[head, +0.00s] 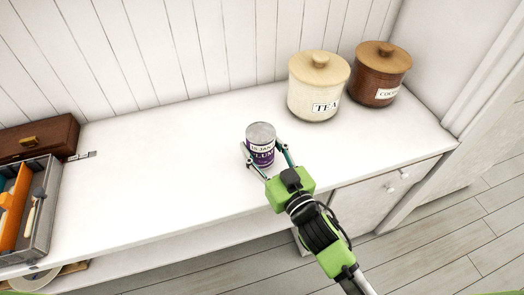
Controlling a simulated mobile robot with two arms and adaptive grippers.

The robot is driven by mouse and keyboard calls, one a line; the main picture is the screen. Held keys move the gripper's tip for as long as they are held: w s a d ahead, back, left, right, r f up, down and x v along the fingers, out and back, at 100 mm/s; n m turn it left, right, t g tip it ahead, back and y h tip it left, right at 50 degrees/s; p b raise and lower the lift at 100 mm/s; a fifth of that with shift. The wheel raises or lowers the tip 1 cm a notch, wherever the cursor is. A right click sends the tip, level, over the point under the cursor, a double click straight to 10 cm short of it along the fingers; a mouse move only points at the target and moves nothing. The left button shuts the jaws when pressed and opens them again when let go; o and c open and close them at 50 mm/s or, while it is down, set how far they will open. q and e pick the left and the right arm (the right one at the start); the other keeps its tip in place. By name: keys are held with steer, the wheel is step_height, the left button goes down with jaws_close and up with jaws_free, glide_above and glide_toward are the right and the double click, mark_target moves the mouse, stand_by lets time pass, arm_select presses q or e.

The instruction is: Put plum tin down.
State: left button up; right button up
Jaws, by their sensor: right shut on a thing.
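The plum tin (261,146) is a small can with a silver lid and a purple and white label. It is upright at the middle of the white shelf top (170,165). My right gripper (265,160) is shut on the tin, with one finger on each side of it. I cannot tell whether the tin's base touches the surface. My left gripper is not in view.
A cream tea jar (318,88) and a brown jar (380,75) stand at the back right. A grey tray (45,222) and a wooden box (38,140) are at the left.

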steer(key=shift+f, duration=0.8)
steer(key=shift+f, duration=0.15)
steer(key=o, duration=1.5)
steer(key=shift+f, duration=0.1)
